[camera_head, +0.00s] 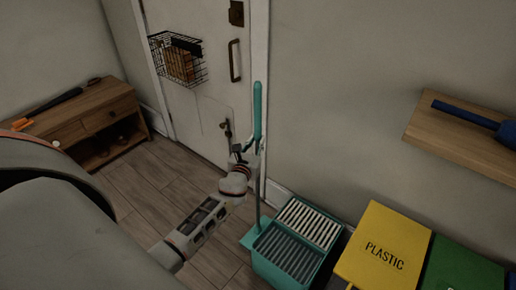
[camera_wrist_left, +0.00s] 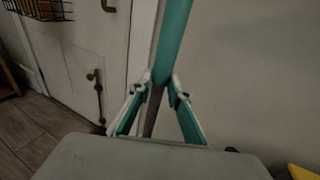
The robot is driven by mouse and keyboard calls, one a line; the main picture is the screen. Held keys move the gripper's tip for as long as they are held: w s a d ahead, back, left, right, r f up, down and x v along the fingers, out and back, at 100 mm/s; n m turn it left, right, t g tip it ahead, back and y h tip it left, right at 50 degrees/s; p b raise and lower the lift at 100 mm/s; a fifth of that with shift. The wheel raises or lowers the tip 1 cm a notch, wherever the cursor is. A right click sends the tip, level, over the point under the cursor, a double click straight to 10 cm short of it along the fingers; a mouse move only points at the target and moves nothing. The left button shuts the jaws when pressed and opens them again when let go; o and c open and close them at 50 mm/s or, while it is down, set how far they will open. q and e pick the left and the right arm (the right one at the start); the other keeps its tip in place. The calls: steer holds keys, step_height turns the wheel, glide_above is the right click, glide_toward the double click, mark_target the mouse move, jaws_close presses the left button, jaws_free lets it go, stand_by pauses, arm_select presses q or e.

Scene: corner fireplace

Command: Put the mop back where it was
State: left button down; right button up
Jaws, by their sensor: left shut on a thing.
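The mop stands nearly upright, with its teal grip (camera_head: 258,110) at the top and a thin pole running down. The grip also shows in the left wrist view (camera_wrist_left: 173,42). My left gripper (camera_head: 251,149) is shut on the mop, around the lower part of the grip, and its fingers close on it from both sides in the left wrist view (camera_wrist_left: 160,88). The pole's lower end meets the left rear side of the teal mop bucket (camera_head: 262,268); I cannot tell whether it is inside. The mop head is hidden. My right gripper is not in view.
Yellow plastic bin (camera_head: 383,245) and green bin (camera_head: 461,268) stand right of the bucket. A wall shelf (camera_head: 450,135) holds a blue-handled tool (camera_head: 465,113). A white door (camera_head: 205,110) with a wire basket (camera_head: 176,60) is behind; a wooden cabinet (camera_head: 85,122) is left.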

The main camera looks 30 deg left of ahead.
arm_select(q)
steer(key=shift+f, duration=0.9)
steer(key=shift+r, duration=0.15)
steer(key=shift+f+b, duration=0.3)
steer(key=shift+b, duration=0.1)
steer(key=c, duration=1.9)
jaws_free()
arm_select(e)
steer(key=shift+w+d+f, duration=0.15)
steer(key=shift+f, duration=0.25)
arm_select(q)
steer(key=shift+r, duration=0.1)
